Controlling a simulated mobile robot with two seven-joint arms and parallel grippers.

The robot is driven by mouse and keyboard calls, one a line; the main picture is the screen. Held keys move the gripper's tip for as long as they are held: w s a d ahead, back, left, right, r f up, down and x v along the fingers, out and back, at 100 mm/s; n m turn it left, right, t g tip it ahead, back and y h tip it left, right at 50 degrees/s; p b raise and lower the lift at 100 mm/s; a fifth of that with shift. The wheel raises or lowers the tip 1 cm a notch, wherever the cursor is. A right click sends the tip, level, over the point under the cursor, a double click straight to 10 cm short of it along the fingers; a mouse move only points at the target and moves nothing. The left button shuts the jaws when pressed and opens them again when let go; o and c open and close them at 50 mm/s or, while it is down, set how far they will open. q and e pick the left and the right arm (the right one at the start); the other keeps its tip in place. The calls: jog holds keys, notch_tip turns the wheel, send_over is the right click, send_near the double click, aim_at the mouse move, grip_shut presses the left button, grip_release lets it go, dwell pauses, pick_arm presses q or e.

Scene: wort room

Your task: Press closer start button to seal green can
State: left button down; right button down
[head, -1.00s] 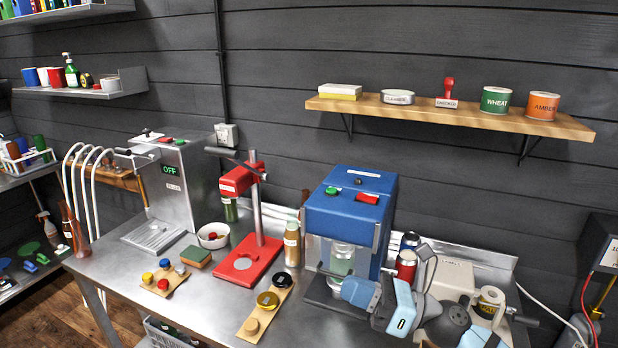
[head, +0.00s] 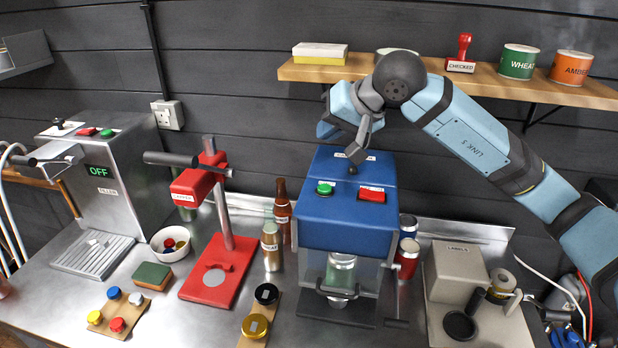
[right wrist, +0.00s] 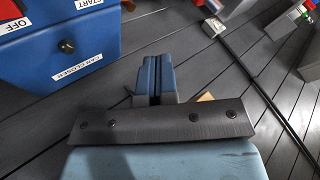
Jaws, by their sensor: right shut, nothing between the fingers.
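The blue can closer (head: 347,222) stands on the steel bench. Its green start button (head: 325,188) is on top at the left, and a red button (head: 372,195) is to its right. The green can (head: 341,272) stands upright inside, behind a clear guard. My right gripper (head: 356,152) is shut and empty, above the back of the closer's top, behind the green button and apart from it. In the right wrist view its fingers (right wrist: 154,75) point past the closer's side (right wrist: 75,45), where START and OFF labels show. My left gripper is out of view.
A wooden shelf (head: 440,80) with tins and a red stamp (head: 463,52) is close behind my right arm. A red press (head: 218,262) stands left of the closer, with bottles between. Red and blue cans and a label dispenser (head: 458,270) stand right.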

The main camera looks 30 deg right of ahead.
jog(key=shift+s+d+r, duration=0.1)
jog(key=shift+d+r, duration=0.05)
jog(key=b, duration=0.3)
send_over(327, 186)
notch_tip(327, 186, down, 8)
jog(key=shift+r, duration=0.15)
jog(key=shift+f+b, duration=0.6)
jog(key=shift+b, duration=0.25)
dwell(1.5)
